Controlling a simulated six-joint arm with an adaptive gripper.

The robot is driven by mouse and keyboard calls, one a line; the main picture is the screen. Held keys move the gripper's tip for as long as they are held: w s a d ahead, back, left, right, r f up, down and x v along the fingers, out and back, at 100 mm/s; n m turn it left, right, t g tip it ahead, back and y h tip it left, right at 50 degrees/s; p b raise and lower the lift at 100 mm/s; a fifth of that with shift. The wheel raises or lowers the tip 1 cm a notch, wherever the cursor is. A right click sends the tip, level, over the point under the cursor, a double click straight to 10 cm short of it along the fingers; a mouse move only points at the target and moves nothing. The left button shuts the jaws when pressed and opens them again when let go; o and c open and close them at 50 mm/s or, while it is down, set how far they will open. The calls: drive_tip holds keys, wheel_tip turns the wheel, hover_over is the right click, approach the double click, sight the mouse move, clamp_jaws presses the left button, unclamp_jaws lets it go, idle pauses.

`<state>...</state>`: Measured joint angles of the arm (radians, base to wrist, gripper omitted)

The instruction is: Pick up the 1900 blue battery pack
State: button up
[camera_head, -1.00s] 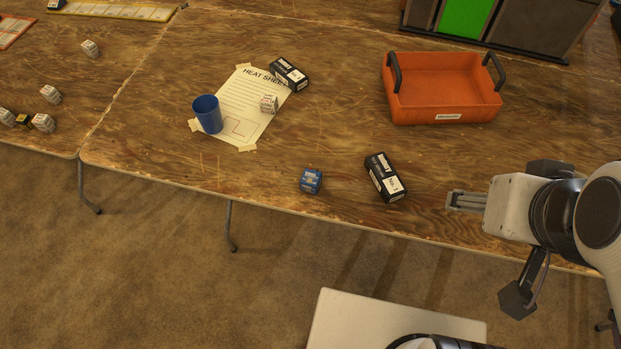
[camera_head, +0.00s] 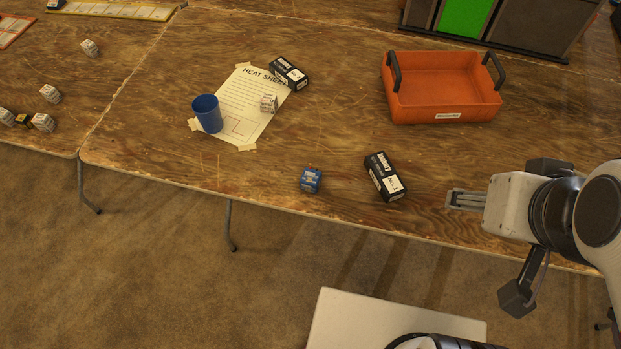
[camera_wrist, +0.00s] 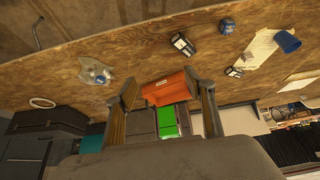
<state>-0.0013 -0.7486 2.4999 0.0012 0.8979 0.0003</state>
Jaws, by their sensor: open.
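A small blue battery pack (camera_head: 310,180) stands near the front edge of the wooden table in the head view. It also shows near the top of the wrist view (camera_wrist: 227,26). Its printed number is too small to read. My gripper (camera_head: 452,200) is at the right, by the table's front edge, well to the right of the blue pack and apart from it. In the wrist view the two fingers of my gripper (camera_wrist: 165,95) are spread apart, with nothing held between them.
A black box (camera_head: 383,177) lies between the blue pack and my gripper. A blue cup (camera_head: 207,114), a white block (camera_head: 268,103) and another black box (camera_head: 289,73) are on or by the heat sheet (camera_head: 240,92). An orange tray (camera_head: 445,108) stands behind. Table around the pack is clear.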

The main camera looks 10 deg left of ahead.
drive_tip(key=w+a+f+y, duration=0.1)
drive_tip(key=w+a+y, duration=0.1)
drive_tip(key=w+a, duration=0.55)
drive_tip(key=m+t+y, duration=0.1)
drive_tip(key=t+y, duration=0.1)
hover_over(308, 186)
drive_tip(key=w, duration=0.4)
wheel_tip(308, 186, down, 10)
drive_tip(key=a+f+m+t, duration=0.1)
drive_tip(key=a+f, duration=0.4)
drive_tip(key=f, duration=0.3)
drive_tip(key=s+f+t, duration=0.1)
drive_tip(key=s+f, duration=0.1)
drive_tip(key=f, duration=0.2)
drive_tip(key=s+a+f+t+h, duration=0.1)
drive_tip(key=s+f+t, duration=0.1)
drive_tip(key=s+f, duration=0.1)
drive_tip(key=s+f+n+t+h, duration=0.1)
drive_tip(key=s+f+t, duration=0.1)
drive_tip(key=f, duration=0.3)
drive_tip(key=shift+s+a, duration=0.35)
drive_tip(key=shift+s, duration=0.35)
drive_tip(key=d, duration=0.2)
drive_tip(key=d+f+t+h, duration=0.1)
drive_tip(key=s+d+n+t, duration=0.1)
drive_tip(key=d, duration=0.1)
drive_tip(key=shift+d+f, duration=0.3)
drive_tip(key=shift+d+t+h, duration=0.4)
drive_tip(key=shift+d+h, duration=0.1)
drive_tip(key=shift+d, duration=0.1)
